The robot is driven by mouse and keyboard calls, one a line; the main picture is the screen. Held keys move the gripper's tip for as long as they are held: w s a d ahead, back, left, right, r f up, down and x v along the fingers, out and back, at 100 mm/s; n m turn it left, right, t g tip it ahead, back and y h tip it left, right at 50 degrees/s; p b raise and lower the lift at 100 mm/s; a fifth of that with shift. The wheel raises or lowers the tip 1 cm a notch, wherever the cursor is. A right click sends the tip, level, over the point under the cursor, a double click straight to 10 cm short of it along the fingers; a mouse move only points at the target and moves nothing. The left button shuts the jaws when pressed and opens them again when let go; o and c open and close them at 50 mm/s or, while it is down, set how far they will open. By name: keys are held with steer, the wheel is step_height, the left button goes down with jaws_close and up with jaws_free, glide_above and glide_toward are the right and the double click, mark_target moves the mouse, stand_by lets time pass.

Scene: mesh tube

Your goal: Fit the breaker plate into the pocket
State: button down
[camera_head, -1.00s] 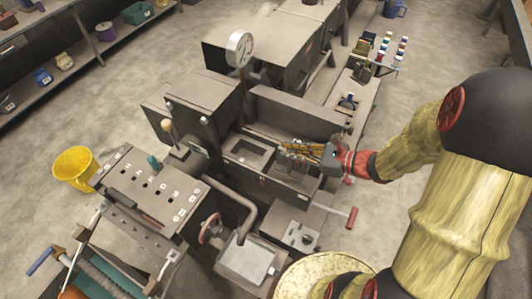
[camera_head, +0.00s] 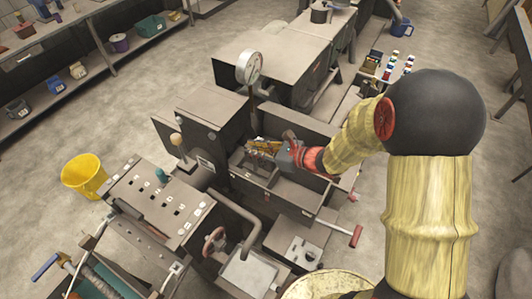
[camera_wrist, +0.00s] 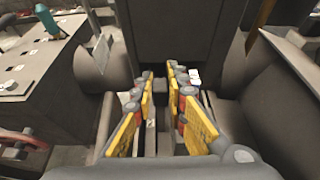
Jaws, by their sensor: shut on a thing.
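My gripper (camera_head: 262,147) is over the trough of the dark machine, with its yellow fingers at the pocket (camera_head: 252,168). The pocket is a rectangular recess, partly covered by the fingers in the head view. In the wrist view the gripper (camera_wrist: 163,80) has its yellow finger pads on both sides of a narrow dark gap, facing a dark wall. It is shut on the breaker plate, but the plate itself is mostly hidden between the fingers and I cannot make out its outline. I cannot tell whether the plate touches the pocket.
A tall dark block (camera_head: 215,130) stands left of the trough, and a round gauge (camera_head: 249,66) rises on a post behind it. A control panel (camera_head: 160,205) is at the lower left. A red-handled lever (camera_head: 355,236) sticks out at the right front.

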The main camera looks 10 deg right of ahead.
steer(key=w+a, duration=0.2)
glide_above(251, 168)
steer(key=shift+w+f, duration=0.15)
steer(key=shift+f, duration=2.9)
steer(key=shift+w+f, duration=0.1)
steer(key=shift+f, duration=0.2)
steer(key=shift+f, duration=0.1)
steer(key=c, duration=2.2)
jaws_free()
steer(key=shift+f, duration=0.2)
steer(key=shift+c, duration=0.2)
steer(key=o, duration=0.4)
steer(key=shift+o, duration=0.2)
steer(key=shift+s+r, duration=0.2)
